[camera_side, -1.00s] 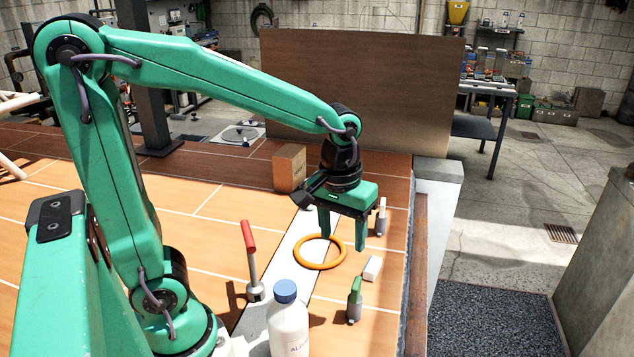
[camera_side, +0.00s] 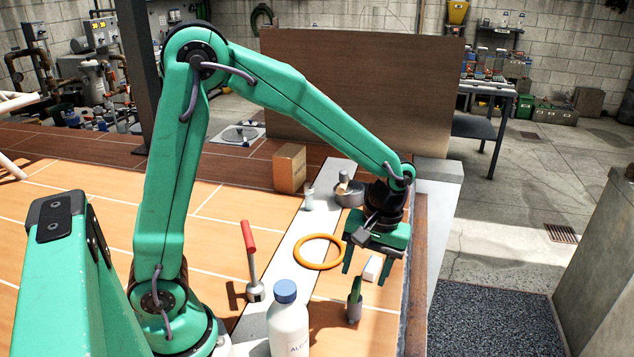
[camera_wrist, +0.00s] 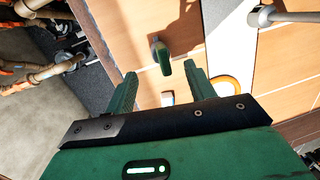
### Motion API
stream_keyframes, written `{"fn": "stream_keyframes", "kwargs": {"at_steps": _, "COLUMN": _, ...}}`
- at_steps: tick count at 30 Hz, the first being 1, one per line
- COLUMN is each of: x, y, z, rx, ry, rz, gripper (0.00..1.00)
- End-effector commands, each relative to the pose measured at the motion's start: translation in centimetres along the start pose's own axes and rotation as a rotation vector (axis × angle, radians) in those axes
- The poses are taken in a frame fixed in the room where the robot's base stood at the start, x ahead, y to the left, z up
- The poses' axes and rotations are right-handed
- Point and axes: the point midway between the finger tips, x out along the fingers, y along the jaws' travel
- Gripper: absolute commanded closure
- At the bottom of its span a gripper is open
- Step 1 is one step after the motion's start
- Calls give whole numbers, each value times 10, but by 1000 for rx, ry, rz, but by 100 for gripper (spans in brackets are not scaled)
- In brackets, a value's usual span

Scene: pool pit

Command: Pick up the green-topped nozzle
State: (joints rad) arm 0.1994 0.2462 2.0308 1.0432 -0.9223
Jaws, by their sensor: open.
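The green-topped nozzle (camera_side: 354,308) stands upright on the wooden deck near its right edge, with a grey lower body. My gripper (camera_side: 365,275) is open and empty. In the side view its fingers hang behind and above the nozzle, pointing down. The wrist view shows the nozzle (camera_wrist: 161,58) ahead of my gripper (camera_wrist: 160,72), roughly midway across the gap between the fingers. I see no contact between the fingers and the nozzle.
A white block (camera_side: 373,269) lies below my gripper. An orange ring (camera_side: 318,265) lies to the left. A red-handled tool (camera_side: 249,237) and a blue-capped white bottle (camera_side: 288,320) stand nearer the camera. A cardboard box (camera_side: 290,168), a small jar (camera_side: 309,200) and a grey metal piece (camera_side: 349,195) stand behind.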

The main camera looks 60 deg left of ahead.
Motion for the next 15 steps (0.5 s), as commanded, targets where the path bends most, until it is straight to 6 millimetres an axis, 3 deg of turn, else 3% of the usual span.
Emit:
{"fn": "stream_keyframes", "kwargs": {"at_steps": 5, "x": 14, "y": 0, "z": 0, "rx": 1, "ry": 0, "rz": 0, "gripper": 46}}
{"fn": "stream_keyframes", "kwargs": {"at_steps": 15, "x": 22, "y": -1, "z": 0, "rx": 1, "ry": -1, "rz": -1, "gripper": 46}}
